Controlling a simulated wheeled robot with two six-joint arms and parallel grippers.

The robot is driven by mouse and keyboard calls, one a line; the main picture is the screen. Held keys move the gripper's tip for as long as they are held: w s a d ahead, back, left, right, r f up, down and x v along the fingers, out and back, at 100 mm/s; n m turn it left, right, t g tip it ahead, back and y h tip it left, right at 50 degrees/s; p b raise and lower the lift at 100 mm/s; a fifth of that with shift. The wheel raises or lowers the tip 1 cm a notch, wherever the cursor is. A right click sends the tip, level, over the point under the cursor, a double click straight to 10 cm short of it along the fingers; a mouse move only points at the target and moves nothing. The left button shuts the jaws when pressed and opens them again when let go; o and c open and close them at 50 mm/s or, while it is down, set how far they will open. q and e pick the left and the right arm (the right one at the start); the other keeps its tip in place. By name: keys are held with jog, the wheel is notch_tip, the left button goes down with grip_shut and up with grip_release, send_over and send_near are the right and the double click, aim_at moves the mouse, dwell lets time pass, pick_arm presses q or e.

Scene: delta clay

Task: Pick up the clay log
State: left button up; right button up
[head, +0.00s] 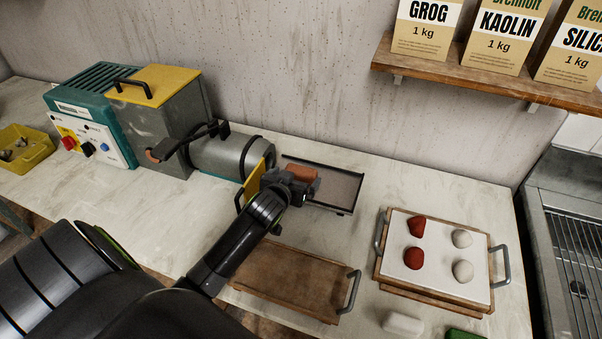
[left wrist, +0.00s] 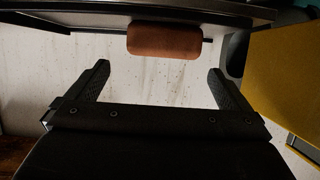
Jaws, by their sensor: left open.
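My right gripper is not in view.
The pug mill (head: 160,120) with its yellow hopper lid stands left of the log. A wooden board with a handle (head: 300,285) lies nearer. A white-topped board (head: 435,285) holds red and pale lumps at right. A shelf (head: 490,80) with bags hangs above.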

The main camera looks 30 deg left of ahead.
aim_at(301, 170)
pick_arm(q)
jog(key=shift+a+p+x, duration=0.2)
jog(key=shift+p+x, duration=0.3)
jog(key=shift+x, duration=2.85)
jog(key=shift+s, duration=0.1)
jog(key=c, duration=1)
notch_tip(301, 170, up, 10)
jog(key=s+d+r+m+h, duration=0.1)
jog(key=s+d+r, duration=0.2)
jog(key=d+r, duration=0.3)
jog(key=s+d+r+h, duration=0.1)
jog(key=s+d+r, duration=0.2)
jog(key=d+r, duration=0.3)
jog(key=s+d+r+m+h, duration=0.1)
jog(key=s+d+r, duration=0.3)
jog(key=d+r, duration=0.2)
jog(key=shift+d+r+m+t, duration=0.1)
jog(key=shift+r+m+t, duration=0.2)
jog(key=shift+r, duration=0.35)
